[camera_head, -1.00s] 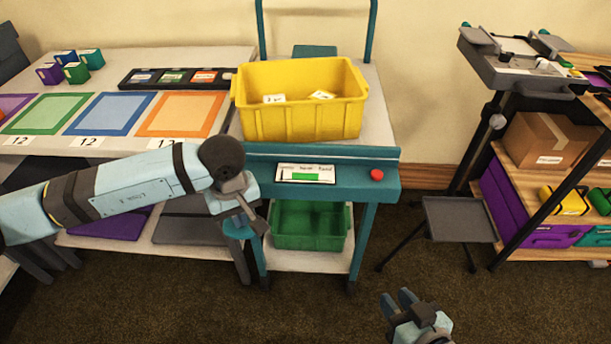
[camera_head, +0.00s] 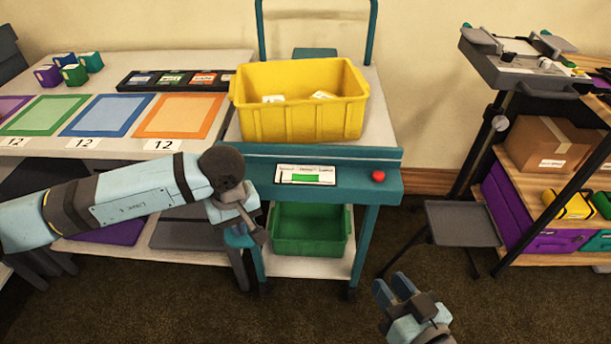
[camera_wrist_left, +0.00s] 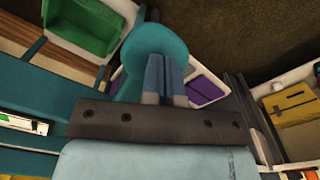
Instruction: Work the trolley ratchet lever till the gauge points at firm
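The teal trolley's front panel (camera_head: 345,182) carries a gauge strip (camera_head: 305,174) with a green band in its middle. Its lettering and pointer are too small to read. The gauge also shows partly at the left edge of the left wrist view (camera_wrist_left: 22,123). The ratchet lever's rounded teal end (camera_wrist_left: 150,40) lies right at the tips of my left gripper (camera_wrist_left: 165,75), whose fingers are close together. In the head view my left gripper (camera_head: 248,222) is at the trolley's front left corner and hides much of the lever. My right gripper (camera_head: 393,287) hangs away from the trolley; its finger gap is unclear.
A yellow bin (camera_head: 300,125) stands on the trolley top, and a green bin (camera_head: 310,245) on its lower shelf. A red button (camera_head: 378,176) is right of the gauge. A grey stand (camera_head: 462,222) is to the right. A table (camera_head: 110,70) with coloured mats is on the left.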

